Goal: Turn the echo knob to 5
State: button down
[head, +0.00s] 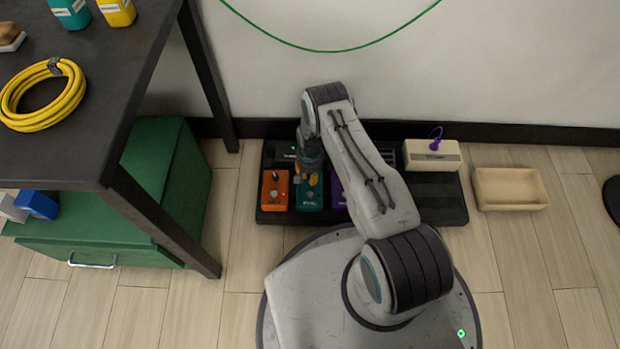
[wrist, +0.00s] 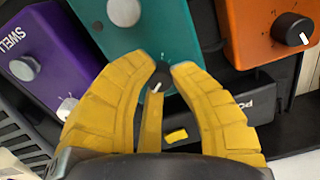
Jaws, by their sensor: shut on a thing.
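A teal pedal (head: 308,203) stands between an orange and a purple pedal; its lettering is too small to read surely. In the wrist view the teal pedal (wrist: 185,38) has a small black knob (wrist: 160,76) with a white pointer line, and a grey round footswitch. My gripper (wrist: 165,68) has its yellow fingers shut on that knob, one tip on each side. The pointer shows between the fingers; no dial numbers can be read. In the head view my gripper (head: 311,183) is over the teal pedal and hides the knob.
The orange pedal (head: 273,190) with a black knob and the purple pedal marked SWELL (wrist: 42,52) stand close on either side. The black pedalboard (head: 435,200) carries a cream box (head: 431,155). A wooden tray (head: 510,188) is at right, a dark table (head: 90,130) at left.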

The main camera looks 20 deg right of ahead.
aim_at(310, 176)
jog(key=n+b, duration=0.1)
jog(key=n, duration=0.1)
jog(key=n+b, duration=0.1)
jog(key=n, duration=0.2)
jog(key=shift+f+n+b, duration=0.2)
jog(key=shift+n+b, duration=0.1)
jog(key=shift+r+n+b, duration=0.1)
jog(key=shift+n+b, duration=0.55)
jog(key=shift+n, duration=1.65)
jog(key=c, duration=1.1)
grip_release()
jog(key=shift+o, duration=0.2)
jog(key=shift+r, duration=0.2)
notch_tip(310, 176, up, 12)
jog(key=shift+f, duration=0.15)
